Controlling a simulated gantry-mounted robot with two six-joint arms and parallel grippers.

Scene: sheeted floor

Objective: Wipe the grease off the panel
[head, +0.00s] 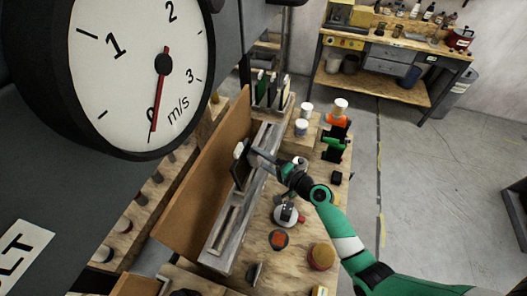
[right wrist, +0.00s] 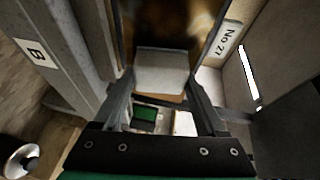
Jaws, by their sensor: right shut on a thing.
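A brown panel (head: 200,185) stands on edge along the left of the bench, behind a long grey rail (head: 225,228). In the right wrist view a brown glossy surface (right wrist: 168,22) with dark smears lies ahead of the fingers; I cannot tell if the smears are grease. My right gripper (head: 268,160) is over the rail, near the panel. In the right wrist view my right gripper (right wrist: 162,100) is shut on a pale grey pad (right wrist: 163,70). The pad faces the brown surface; whether it touches cannot be told. My left gripper is not in view.
A large dial gauge (head: 140,75) fills the upper left. White-capped jars (head: 302,127), an orange-capped jar (head: 321,256) and small parts sit on the wooden bench. A black holder with a white tag (head: 240,160) stands by the rail. Free floor (head: 420,180) lies right.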

